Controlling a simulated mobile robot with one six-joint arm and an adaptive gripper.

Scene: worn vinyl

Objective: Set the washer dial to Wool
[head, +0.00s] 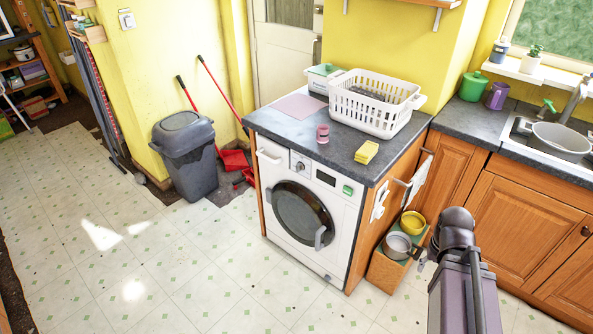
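The white washer (330,253) stands under a dark worktop in the middle of the head view, with its round door shut. Its dial (301,167) is a small knob on the front panel, between the detergent drawer (270,157) and a dark display (326,178). The dial's marks are too small to read, so I cannot tell its setting. My arm rises at the lower right, apart from the washer. My gripper cannot be made out in this view.
On the worktop (284,121) are a white laundry basket (366,118), a pink item (322,134) and yellow sponges (367,152). A grey bin (186,165) stands left of the washer. Pots (398,244) sit on a crate at its right. The floor (190,268) in front is clear.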

